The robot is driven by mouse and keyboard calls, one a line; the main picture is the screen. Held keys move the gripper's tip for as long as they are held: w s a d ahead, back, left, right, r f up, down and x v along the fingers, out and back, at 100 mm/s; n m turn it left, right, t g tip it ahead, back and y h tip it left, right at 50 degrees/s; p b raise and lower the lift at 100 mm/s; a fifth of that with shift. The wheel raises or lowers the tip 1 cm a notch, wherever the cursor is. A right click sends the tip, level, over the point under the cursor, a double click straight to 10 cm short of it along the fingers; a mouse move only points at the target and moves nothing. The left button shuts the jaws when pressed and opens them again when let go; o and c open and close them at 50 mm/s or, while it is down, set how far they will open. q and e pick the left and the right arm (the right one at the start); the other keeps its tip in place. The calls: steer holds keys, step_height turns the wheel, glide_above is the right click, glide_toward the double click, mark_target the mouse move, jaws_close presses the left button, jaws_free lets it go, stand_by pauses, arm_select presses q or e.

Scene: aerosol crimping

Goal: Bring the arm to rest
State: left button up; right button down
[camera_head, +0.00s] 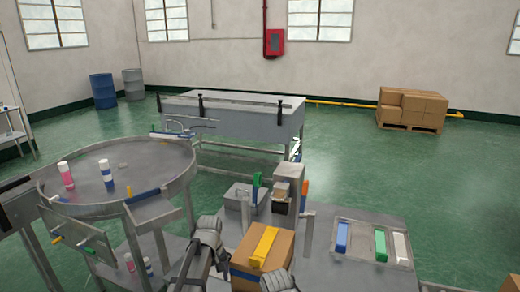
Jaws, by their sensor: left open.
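A round metal table (120,205) at the left holds a pink and white can (66,175) and a blue and white can (107,174), both upright.
A bench station (288,187) with green and orange parts stands behind the box. A tray (345,258) at the right holds blue, green and white pieces. A large grey table (235,120) stands farther back. Open green floor lies to the right.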

arm_select(q)
steer(key=s+d+m, duration=0.4)
steer(key=s+m, duration=0.1)
steer(key=s, duration=0.5)
steer(key=s+d+m+y, duration=0.1)
steer(key=s+d+m, duration=0.4)
steer(key=s, duration=0.4)
steer(key=shift+s, duration=0.4)
